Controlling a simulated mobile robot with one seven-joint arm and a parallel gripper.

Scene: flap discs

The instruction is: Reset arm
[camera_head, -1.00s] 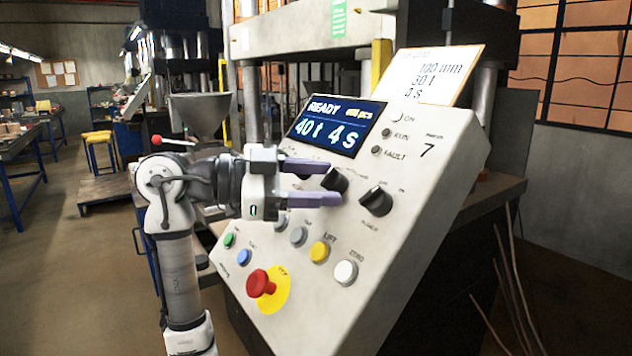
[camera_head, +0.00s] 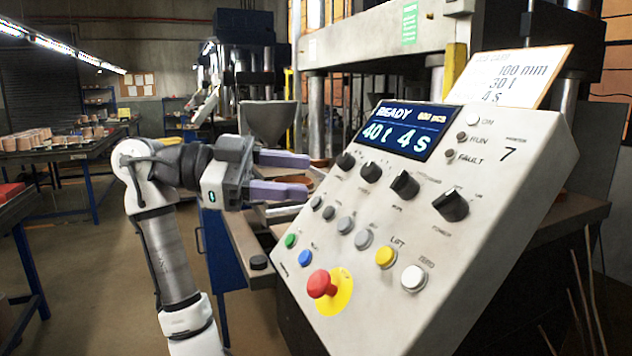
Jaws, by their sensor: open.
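My gripper (camera_head: 308,176) is open and empty, its two purple-grey fingers pointing right. It shows to the left of the control panel (camera_head: 497,235), near the panel's upper left edge, and appears apart from the knobs. My arm rises from the bottom of the view and bends at the upper joint. The display (camera_head: 407,131) reads READY, 40 t and 4 s. The black knobs are in plain view, with the rightmost one (camera_head: 451,205) the largest.
The panel carries a red stop button (camera_head: 321,284), a yellow button (camera_head: 386,256) and a white button (camera_head: 413,278). A card (camera_head: 513,75) stands on top. A metal hopper (camera_head: 268,124) is behind my gripper. A workbench (camera_head: 75,151) stands at left, with open floor between.

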